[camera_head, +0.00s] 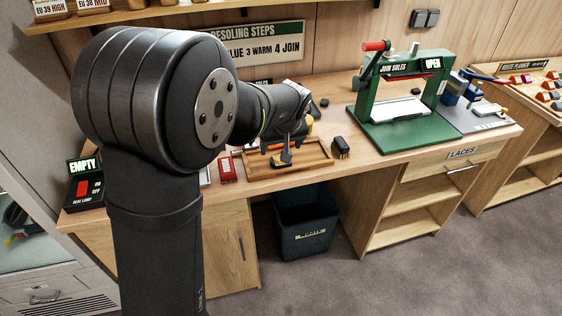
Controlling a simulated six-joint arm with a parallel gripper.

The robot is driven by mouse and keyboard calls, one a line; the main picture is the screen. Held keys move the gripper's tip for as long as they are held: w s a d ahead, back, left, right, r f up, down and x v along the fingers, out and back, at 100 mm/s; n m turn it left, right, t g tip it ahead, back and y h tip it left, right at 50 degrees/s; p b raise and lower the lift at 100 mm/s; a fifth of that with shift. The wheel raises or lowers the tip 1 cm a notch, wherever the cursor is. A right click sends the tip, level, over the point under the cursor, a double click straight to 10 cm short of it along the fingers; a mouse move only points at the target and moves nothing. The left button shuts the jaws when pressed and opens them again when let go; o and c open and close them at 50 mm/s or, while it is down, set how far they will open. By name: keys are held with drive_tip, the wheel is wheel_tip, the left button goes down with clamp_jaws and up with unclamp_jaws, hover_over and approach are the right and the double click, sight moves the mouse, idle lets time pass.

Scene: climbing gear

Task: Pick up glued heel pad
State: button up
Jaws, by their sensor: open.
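My arm reaches from the left foreground over the workbench. My gripper (287,146) is above the wooden tray (318,168) and is open. The fingers are small and partly merge with orange and dark shapes below them, so I cannot tell whether they touch anything. I cannot clearly identify the glued heel pad. A small dark piece (324,102) lies on the bench behind and right of my gripper, too small to make out. My wrist and arm hide part of the bench behind.
A dark brush-like block (340,147) stands right of the tray. A red box (227,170) is at its left. A green sole press (404,128) labelled OPEN stands on the right. A heater switch box (84,190) labelled EMPTY is far left. A dark bin (305,228) is below.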

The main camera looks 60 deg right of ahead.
drive_tip(key=x, duration=0.8)
drive_tip(key=shift+s+d, duration=0.1)
drive_tip(key=shift+s, duration=0.25)
drive_tip(key=c, duration=1.1)
